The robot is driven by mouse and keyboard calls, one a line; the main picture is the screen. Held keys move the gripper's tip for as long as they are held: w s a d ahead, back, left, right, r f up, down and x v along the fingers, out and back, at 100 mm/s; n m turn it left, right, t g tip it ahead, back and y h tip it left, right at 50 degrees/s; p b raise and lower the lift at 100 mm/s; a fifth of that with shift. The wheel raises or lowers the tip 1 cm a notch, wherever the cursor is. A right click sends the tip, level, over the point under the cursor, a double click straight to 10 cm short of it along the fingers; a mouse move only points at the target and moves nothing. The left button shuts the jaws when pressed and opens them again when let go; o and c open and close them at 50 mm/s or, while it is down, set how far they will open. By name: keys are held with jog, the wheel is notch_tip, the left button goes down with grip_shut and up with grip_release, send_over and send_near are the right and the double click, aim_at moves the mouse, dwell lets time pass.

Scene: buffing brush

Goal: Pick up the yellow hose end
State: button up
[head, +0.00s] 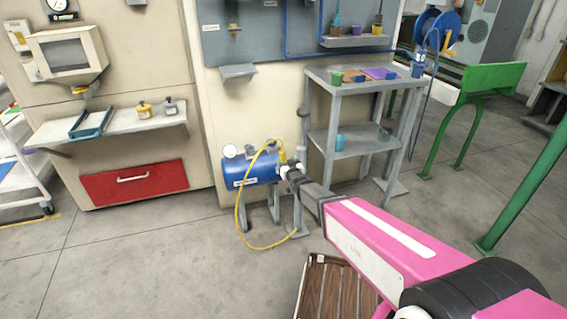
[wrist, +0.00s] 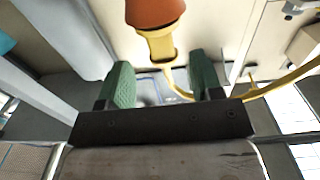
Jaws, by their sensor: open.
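The yellow hose end (head: 283,157) is beside the blue tank in the head view, close to the tip of my gripper (head: 287,168). In the wrist view the yellow hose end (wrist: 161,46) is a yellow collar below an orange-brown piece (wrist: 154,11). My gripper (wrist: 161,72) shows there with two green fingers spread apart and nothing held between them. The hose end sits between the fingers sideways in the picture, just past their tips; I cannot tell the exact depth. The yellow hose (head: 237,213) loops from the tank down to the floor.
The blue tank (head: 248,171) with a round gauge stands on grey legs left of my gripper. A grey shelf table (head: 350,87) with small items stands to the right. A wooden slatted crate (head: 336,290) is on the floor below my arm.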

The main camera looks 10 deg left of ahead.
aim_at(283, 157)
jog(key=x, duration=0.5)
jog(key=shift+w+a+f, duration=0.15)
jog(key=shift+w+a, duration=0.1)
jog(key=shift+w, duration=0.05)
jog(key=c, duration=0.9)
